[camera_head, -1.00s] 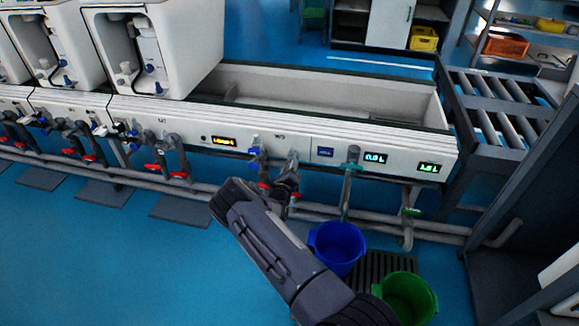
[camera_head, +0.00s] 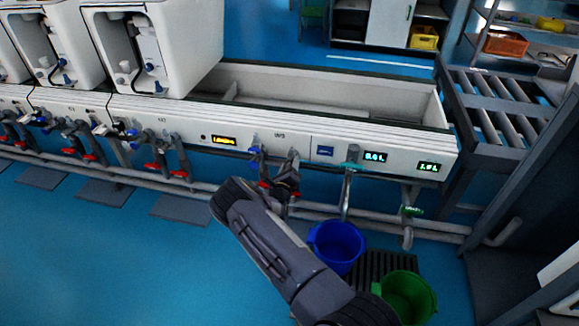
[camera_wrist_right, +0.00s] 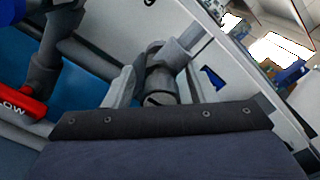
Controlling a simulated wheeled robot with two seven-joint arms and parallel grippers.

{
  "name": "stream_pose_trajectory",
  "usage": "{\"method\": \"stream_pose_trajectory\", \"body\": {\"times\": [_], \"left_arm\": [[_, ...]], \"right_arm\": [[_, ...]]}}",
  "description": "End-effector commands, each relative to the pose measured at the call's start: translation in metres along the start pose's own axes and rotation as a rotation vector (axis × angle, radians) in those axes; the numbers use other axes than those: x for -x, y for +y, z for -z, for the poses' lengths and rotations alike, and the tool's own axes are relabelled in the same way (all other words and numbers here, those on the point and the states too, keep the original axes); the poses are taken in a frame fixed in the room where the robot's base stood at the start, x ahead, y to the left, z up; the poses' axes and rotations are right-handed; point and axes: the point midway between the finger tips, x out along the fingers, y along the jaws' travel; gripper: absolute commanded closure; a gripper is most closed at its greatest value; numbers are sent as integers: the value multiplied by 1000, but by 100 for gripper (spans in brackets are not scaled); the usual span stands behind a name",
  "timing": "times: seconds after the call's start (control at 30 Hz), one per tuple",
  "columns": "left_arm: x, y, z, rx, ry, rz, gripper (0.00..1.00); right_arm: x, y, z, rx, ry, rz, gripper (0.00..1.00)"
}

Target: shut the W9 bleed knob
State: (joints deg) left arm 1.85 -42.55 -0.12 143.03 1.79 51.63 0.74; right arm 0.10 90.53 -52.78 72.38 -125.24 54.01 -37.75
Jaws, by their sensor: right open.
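The W9 station is marked by its label (camera_head: 280,135) on the white panel of the bench. Two valve pipes come down below it. The left one has a blue handle (camera_head: 255,152) and a red handle (camera_head: 264,185). My right gripper (camera_head: 288,180) is at the right pipe, open, and covers much of the fittings there. In the right wrist view a dark, round, knob-like part (camera_wrist_right: 160,86) lies between the grey fingers of my right gripper (camera_wrist_right: 152,78). I cannot tell whether they touch it. The red handle, lettered "LOW", also shows there (camera_wrist_right: 20,102). My left gripper is not in view.
A blue bucket (camera_head: 336,247) and a green bucket (camera_head: 408,297) stand on the floor right of my arm. Grey pipes (camera_head: 370,226) run low along the bench. A lit display (camera_head: 223,141) is left of the W9 label.

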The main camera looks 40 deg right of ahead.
Motion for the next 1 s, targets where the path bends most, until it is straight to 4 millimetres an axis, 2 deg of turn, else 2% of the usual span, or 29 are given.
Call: {"method": "stream_pose_trajectory", "body": {"times": [0.17, 0.4, 0.53, 0.7, 1.0], "left_arm": [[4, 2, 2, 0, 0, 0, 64], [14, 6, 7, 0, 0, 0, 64], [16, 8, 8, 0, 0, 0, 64], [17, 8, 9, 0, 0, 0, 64], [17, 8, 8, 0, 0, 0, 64]], "right_arm": [[12, 0, -2, 1, 0, -2, 49], [54, -1, -2, 3, 1, -3, 49], [70, 0, -1, 2, 1, -2, 49], [78, 0, 0, 0, -1, 0, 49], [78, 0, 0, 0, 0, 0, 49]]}}
